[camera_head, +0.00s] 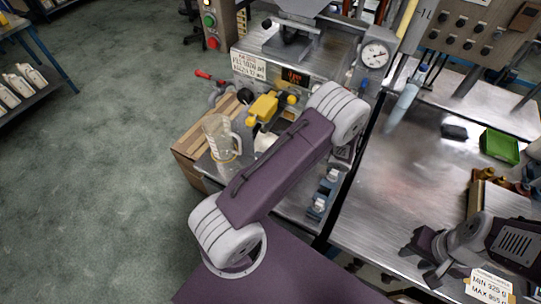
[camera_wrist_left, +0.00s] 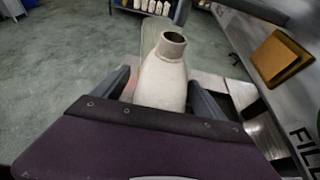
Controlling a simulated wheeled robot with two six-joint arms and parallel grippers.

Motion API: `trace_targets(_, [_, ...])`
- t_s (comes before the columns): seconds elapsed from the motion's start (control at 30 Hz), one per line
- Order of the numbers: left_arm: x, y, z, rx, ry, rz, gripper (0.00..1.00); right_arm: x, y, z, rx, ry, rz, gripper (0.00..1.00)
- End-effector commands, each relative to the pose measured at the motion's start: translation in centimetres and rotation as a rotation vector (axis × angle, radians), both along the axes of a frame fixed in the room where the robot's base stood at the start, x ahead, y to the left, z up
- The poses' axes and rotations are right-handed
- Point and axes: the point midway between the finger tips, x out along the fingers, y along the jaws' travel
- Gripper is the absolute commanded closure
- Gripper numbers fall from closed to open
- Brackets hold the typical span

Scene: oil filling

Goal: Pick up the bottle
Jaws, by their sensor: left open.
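A white bottle (camera_wrist_left: 160,82) with an open neck stands upright between the two fingers of my left gripper (camera_wrist_left: 162,97) in the left wrist view. The fingers are open, one on each side of the bottle; I cannot tell whether either touches it. In the head view, part of the white bottle (camera_head: 264,142) shows at the filling machine, beside my purple left arm, which hides the rest and most of the left gripper. My right gripper (camera_head: 425,258) is at the lower right over the metal table, with its dark fingers apart and nothing seen between them.
A clear jug (camera_head: 221,138) stands left of the bottle, near a yellow valve (camera_head: 268,106). A pressure gauge (camera_head: 375,54) is above. The metal table (camera_head: 390,185) has a clear middle and a green bin (camera_head: 499,147). More bottles (camera_head: 20,83) stand on a left shelf.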

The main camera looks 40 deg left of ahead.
Motion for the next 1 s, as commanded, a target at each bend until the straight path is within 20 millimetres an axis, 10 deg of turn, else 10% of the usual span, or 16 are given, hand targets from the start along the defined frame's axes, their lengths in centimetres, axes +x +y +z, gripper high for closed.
trace_targets(0.2, [0.0,0.1,-0.1,0.0,0.0,-0.001,0.21,0.0,0.0,0.0,0.0,0.0,0.0,0.64])
trace_targets(0.5, [0.0,0.1,-0.1,0.0,0.0,-0.001,1.0,0.0,0.0,0.0,0.0,0.0,0.0,0.64])
trace_targets(1.0, [-2.3,-0.2,0.4,0.001,0.003,-0.002,1.0,0.0,0.0,-1.0,0.0,0.0,0.0,0.64])
